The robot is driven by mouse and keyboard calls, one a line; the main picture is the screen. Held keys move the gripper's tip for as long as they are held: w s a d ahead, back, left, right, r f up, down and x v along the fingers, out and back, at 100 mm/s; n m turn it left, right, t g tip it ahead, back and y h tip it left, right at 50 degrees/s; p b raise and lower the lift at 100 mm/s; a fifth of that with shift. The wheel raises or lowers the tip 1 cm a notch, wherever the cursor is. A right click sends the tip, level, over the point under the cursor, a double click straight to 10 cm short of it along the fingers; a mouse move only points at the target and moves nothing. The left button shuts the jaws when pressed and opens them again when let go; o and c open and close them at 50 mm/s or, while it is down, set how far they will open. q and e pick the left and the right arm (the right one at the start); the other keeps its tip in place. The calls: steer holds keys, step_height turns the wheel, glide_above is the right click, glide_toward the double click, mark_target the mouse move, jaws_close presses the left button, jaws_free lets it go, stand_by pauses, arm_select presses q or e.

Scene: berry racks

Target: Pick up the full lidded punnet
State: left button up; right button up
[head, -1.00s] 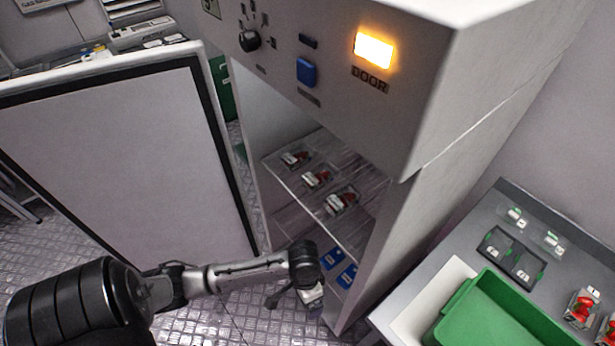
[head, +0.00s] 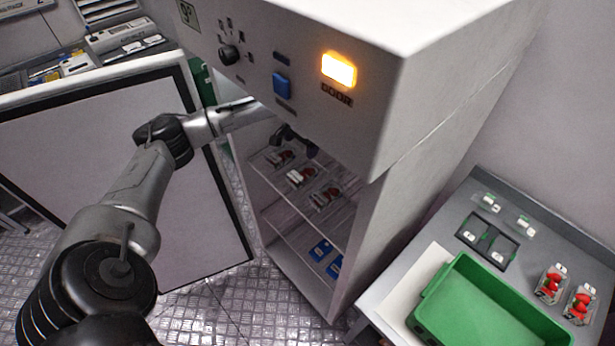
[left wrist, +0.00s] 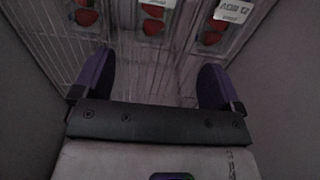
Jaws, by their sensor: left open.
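Three clear punnets with red berries and white labels sit in a row on the upper wire shelf of the open cabinet: a rear one (head: 280,158), a middle one (head: 299,177) and a front one (head: 323,197). They also show at the top of the left wrist view, as a left (left wrist: 86,14), a middle (left wrist: 154,22) and a right punnet (left wrist: 216,30). I cannot tell which are lidded. My left gripper (head: 296,142) is inside the cabinet above this shelf, partly hidden by the cabinet front. Its fingers (left wrist: 150,80) are apart and empty, short of the punnets. My right gripper is out of view.
The cabinet door (head: 110,180) stands open at left. Blue packs (head: 321,250) lie on the lower shelf. At right, a grey table (head: 400,265) holds a green crate (head: 440,285), a black tray (head: 487,240) and two berry punnets (head: 550,283). The cabinet walls are close around the gripper.

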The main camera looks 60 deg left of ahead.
arm_select(q)
steer(key=b, duration=0.1)
glide_above(302, 172)
steer(key=f, duration=0.7)
steer(key=shift+w+a, duration=0.1)
steer(key=shift+a, duration=0.3)
steer(key=shift+d+f+b, duration=0.2)
steer(key=shift+f+b, duration=0.15)
steer(key=shift+f, duration=0.95)
steer(key=shift+d+f+b, duration=0.2)
steer(key=shift+f+b, duration=0.15)
steer(key=shift+f, duration=0.95)
steer(key=shift+c, duration=0.5)
steer(key=c, duration=0.9)
